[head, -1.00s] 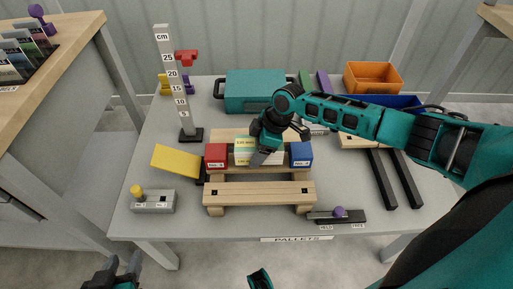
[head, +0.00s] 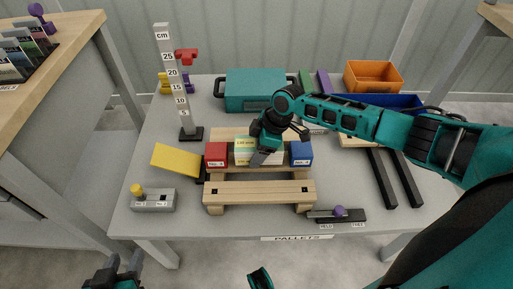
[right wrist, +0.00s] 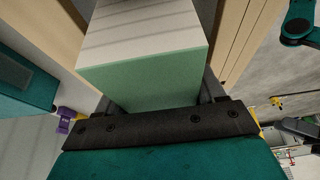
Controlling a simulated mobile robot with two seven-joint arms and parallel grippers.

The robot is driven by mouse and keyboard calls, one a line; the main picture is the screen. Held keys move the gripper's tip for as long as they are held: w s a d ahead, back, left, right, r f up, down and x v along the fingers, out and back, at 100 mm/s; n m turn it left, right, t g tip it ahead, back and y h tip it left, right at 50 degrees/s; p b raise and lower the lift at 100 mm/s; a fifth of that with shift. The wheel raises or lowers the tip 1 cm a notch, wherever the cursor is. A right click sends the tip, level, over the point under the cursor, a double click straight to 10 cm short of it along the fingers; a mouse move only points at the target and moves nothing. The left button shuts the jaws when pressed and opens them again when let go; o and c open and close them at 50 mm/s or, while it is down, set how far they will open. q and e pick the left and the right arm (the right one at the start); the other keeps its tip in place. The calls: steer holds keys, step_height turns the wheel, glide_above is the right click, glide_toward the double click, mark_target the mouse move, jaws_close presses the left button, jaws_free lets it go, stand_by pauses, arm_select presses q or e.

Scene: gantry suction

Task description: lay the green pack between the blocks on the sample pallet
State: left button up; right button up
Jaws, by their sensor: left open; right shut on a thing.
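The green pack (head: 243,151), pale green with a yellowish label, is at the pallet's back boards, between the red block (head: 216,156) and the blue block (head: 301,154). My right gripper (head: 262,155) is shut on the pack from above and hides part of it. In the right wrist view the pack (right wrist: 150,80) shows a pale face and a green face between the fingers. Whether it touches the boards cannot be told. The sample pallet (head: 258,194) is light wood and stands mid-table. My left gripper (head: 115,270) is open and empty, low at the left, off the table.
A yellow sloped piece (head: 175,161) is left of the red block. A centimetre post (head: 176,90) with a red slider stands behind it. A teal case (head: 258,90), orange bin (head: 373,77) and blue tray (head: 408,101) are at the back. A grey block (head: 153,202) is front left.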

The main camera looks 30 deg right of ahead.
steer(key=shift+f+b, duration=0.5)
steer(key=shift+f, duration=0.25)
steer(key=o, duration=1.4)
steer(key=shift+c, duration=0.2)
steer(key=p+v, duration=0.3)
steer(key=v, duration=0.8)
steer(key=shift+d+r+p, duration=0.15)
steer(key=shift+r+p, duration=0.15)
steer(key=shift+p, duration=0.1)
steer(key=shift+s+d+r, duration=0.15)
steer(key=shift+d+r, duration=0.05)
steer(key=shift+r, duration=0.4)
